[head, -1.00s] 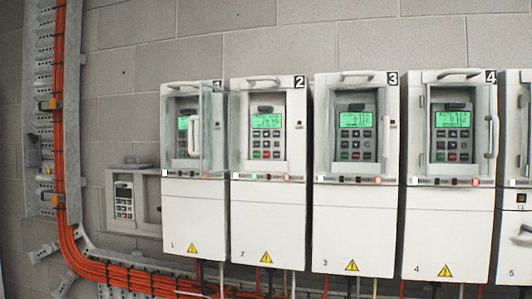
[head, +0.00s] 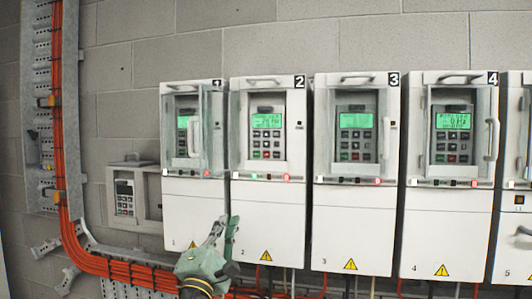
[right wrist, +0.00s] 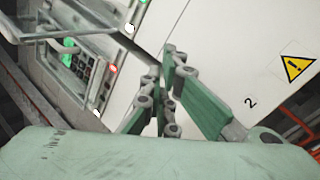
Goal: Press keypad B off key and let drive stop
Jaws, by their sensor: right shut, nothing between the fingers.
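Several white drive cabinets hang in a row, marked 1 (head: 195,210), 2 (head: 266,218), 3 (head: 352,225) and 4 (head: 447,232). Each of these has a keypad with a lit green display, such as drive 2's keypad (head: 267,134). A separate dark-screened keypad (head: 124,197) sits in a wall box left of drive 1. No letter B is legible. My right gripper (head: 228,222) is shut and empty, in front of the lower fronts of drives 1 and 2, below their keypads. In the right wrist view its fingers are before the cabinet marked 2, with a keypad (right wrist: 85,66) at upper left. My left gripper is out of view.
Drive 1's clear door (head: 212,130) stands open, jutting out beside drive 2. Handles stick out on drives 3 and 4. Orange cables (head: 120,271) run down the left and under the cabinets. A fifth cabinet (head: 515,200) is cut off at right.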

